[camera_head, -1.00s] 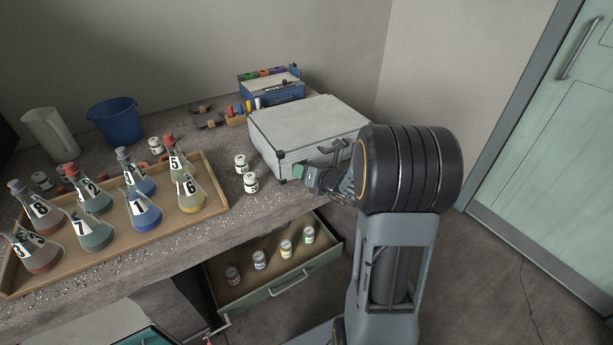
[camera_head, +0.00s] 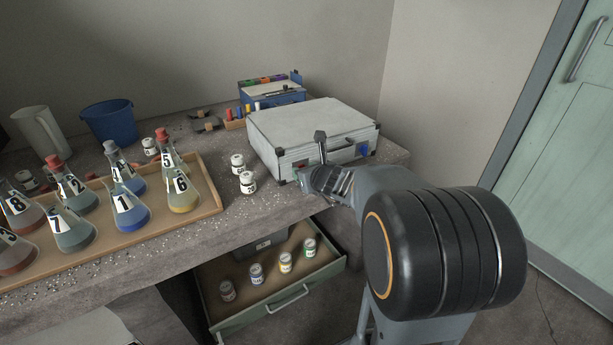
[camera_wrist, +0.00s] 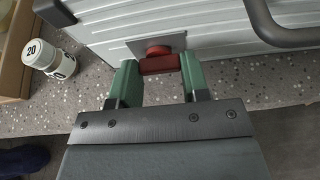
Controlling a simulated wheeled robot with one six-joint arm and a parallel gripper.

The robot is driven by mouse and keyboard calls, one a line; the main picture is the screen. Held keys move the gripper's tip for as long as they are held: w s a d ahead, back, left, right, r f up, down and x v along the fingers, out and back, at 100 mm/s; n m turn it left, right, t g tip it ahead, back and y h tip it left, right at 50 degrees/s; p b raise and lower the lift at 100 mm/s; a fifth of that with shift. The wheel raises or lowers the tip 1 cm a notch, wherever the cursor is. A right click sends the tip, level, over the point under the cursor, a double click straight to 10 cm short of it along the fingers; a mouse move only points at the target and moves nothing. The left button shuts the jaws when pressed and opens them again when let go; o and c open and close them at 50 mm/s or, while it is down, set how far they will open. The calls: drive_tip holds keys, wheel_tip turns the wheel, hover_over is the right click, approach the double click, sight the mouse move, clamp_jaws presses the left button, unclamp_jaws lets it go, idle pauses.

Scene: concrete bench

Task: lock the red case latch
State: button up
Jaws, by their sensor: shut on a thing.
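The closed silver-white case (camera_head: 310,128) lies flat on the bench, its front facing me. The red latch (camera_wrist: 158,61) sits on a grey plate on the case front in the wrist view, with its bar crosswise. My gripper (camera_wrist: 160,72) has its two green fingers on either side of the red latch and is shut on it. In the head view my gripper (camera_head: 303,176) is at the left part of the case front and mostly hides the latch. A blue latch (camera_head: 363,149) shows on the right part of the front.
The case handle (camera_wrist: 292,38) is right of my gripper. Two white jars (camera_head: 247,182) stand left of the case. A tray (camera_head: 213,209) of numbered flasks is further left. Below, an open drawer (camera_head: 273,315) holds several small jars and a dark box.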

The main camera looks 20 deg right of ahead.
idle(0.4)
drive_tip(key=o, duration=0.6)
drive_tip(key=shift+o, duration=0.2)
drive_tip(key=a+p+v, duration=0.1)
drive_tip(key=p+v, duration=0.3)
drive_tip(key=v, duration=0.9)
drive_tip(key=shift+s+d, duration=0.4)
drive_tip(key=shift+d, duration=0.05)
drive_tip(key=shift+r, duration=0.15)
